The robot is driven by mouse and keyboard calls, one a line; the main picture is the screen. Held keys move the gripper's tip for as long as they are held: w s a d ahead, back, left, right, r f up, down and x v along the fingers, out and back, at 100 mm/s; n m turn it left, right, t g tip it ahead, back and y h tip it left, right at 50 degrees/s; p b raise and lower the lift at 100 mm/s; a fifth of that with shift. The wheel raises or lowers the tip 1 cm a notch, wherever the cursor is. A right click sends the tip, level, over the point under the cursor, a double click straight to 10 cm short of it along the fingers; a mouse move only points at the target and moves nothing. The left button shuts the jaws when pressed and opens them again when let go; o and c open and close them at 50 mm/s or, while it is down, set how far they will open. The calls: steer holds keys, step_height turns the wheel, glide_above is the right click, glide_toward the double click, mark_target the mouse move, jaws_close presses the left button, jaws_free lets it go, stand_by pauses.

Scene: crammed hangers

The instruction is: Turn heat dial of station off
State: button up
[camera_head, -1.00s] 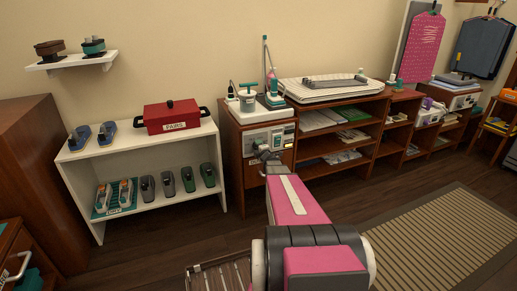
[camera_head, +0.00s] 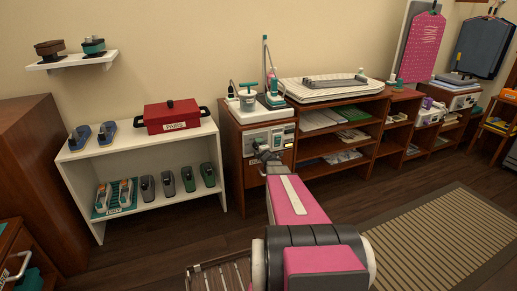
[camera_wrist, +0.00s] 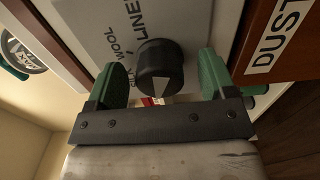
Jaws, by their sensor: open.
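The station (camera_head: 255,137) is a white-fronted unit set in the brown wooden cabinet, with a small soldering-like or steaming set on top. In the wrist view its heat dial (camera_wrist: 159,68) is a round black knob with a pale triangular pointer mark, on a grey panel (camera_wrist: 95,35) lettered "LINEN", "WOOL" and a partly hidden word. My gripper (camera_wrist: 164,82) is open, with one green finger on each side of the dial. There are visible gaps between fingers and dial. In the head view my arm hides the dial and most of the gripper (camera_head: 264,153).
A wooden strip with a "DUST" label (camera_wrist: 279,36) lies close to the right finger in the wrist view. A white shelf (camera_head: 140,150) with a red box (camera_head: 172,117) stands left of the station. Open brown shelving (camera_head: 345,150) continues to the right.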

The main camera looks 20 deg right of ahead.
steer(key=s, duration=1)
steer(key=shift+s+d, duration=0.15)
steer(key=shift+s, duration=0.05)
steer(key=s+a+f+m+g, duration=0.2)
steer(key=s+a+m+g, duration=1.6)
steer(key=s+a, duration=0.5)
steer(key=shift+s+a+f+m+h, duration=0.3)
steer(key=shift+s+a+f, duration=0.1)
steer(key=shift+a, duration=0.1)
